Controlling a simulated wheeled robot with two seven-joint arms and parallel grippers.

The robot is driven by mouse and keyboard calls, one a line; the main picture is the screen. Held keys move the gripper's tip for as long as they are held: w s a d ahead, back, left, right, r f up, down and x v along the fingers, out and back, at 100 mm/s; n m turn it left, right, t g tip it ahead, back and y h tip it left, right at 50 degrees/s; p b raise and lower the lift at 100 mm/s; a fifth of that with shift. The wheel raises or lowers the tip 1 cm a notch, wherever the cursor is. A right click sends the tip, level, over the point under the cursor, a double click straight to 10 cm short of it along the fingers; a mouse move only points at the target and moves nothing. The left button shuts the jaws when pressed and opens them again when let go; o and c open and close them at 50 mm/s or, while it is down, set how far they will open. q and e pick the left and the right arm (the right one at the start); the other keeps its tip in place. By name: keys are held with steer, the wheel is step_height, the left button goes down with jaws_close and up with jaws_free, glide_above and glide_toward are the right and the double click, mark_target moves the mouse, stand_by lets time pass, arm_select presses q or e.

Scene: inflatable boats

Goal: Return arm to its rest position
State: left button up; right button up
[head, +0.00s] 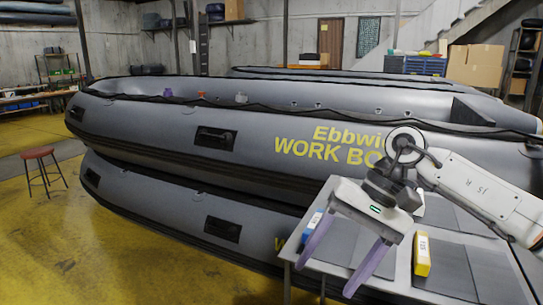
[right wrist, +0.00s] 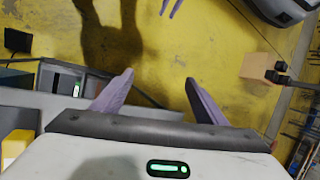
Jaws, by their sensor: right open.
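My right gripper (head: 325,281) hangs over the left front edge of the grey table (head: 404,262), its two purple fingers spread apart with nothing between them. In the right wrist view the open fingers (right wrist: 160,78) point out over the yellow floor, beside the table. Two purple tips (right wrist: 170,8) at the top edge of that view look like my left gripper's fingers; the rest of it is cut off. My left arm does not show in the head view.
A yellow box (head: 422,255) and a blue box (head: 309,224) lie on the table. Stacked grey inflatable boats (head: 250,120) stand close behind it. A red stool (head: 40,154) stands at the left on open yellow floor. A cardboard box (right wrist: 261,68) shows in the wrist view.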

steer(key=s+a+m+y, duration=0.4)
steer(key=a+m+y, duration=0.25)
steer(key=a, duration=0.25)
steer(key=s+a+m+y, duration=0.3)
steer(key=a+m+y, duration=0.35)
steer(key=a, duration=0.25)
steer(key=w+d+f+n+t+h, duration=0.2)
steer(key=d+f+n+t+h, duration=0.55)
steer(key=n, duration=0.95)
steer(key=w+d+f+n+t+h, duration=0.25)
steer(key=d+f+n+t, duration=0.35)
steer(key=n+t, duration=0.8)
steer(key=s+d+f+m+g+h, duration=0.2)
steer(key=s+d+f+m+g, duration=0.1)
steer(key=s+f, duration=0.3)
steer(key=s+d+f+m+g+h, duration=0.2)
steer(key=s+d+f+m+g, duration=0.1)
steer(key=f, duration=0.5)
steer(key=s+d+f+m+g+h, duration=0.1)
steer(key=s+d+f+m+g, duration=0.2)
steer(key=s+f+m, duration=0.3)
steer(key=s+f+g+p, duration=0.1)
steer(key=s+f, duration=0.1)
steer(key=shift+s+d+m+g+h, duration=0.25)
steer(key=shift+s+m+g+h, duration=0.05)
steer(key=shift+s+g+h, duration=0.1)
